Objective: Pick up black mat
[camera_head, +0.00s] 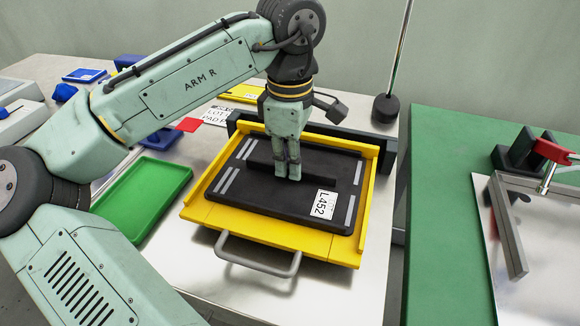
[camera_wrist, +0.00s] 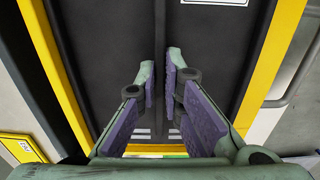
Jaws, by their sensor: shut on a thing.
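The black mat (camera_head: 265,198) lies flat in the yellow tray (camera_head: 262,228), with pale stripes and a white L452 label (camera_head: 325,204). A raised black rib (camera_head: 264,172) runs across its middle. My gripper (camera_head: 289,174) points straight down at the middle of the mat, its fingers shut on the rib. In the wrist view the fingers (camera_wrist: 163,95) stand on both sides of the narrow rib, with the mat (camera_wrist: 100,45) below. The fingers hide part of the rib. I cannot tell whether the mat is slightly clear of the tray floor.
The tray has raised side walls and a grey handle (camera_head: 258,258) at its front. A green tray (camera_head: 152,196) stands to its left. A dark bar (camera_head: 345,141) stands behind it, near a pole (camera_head: 386,106). A green table (camera_head: 440,215) with a metal fixture is at the right.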

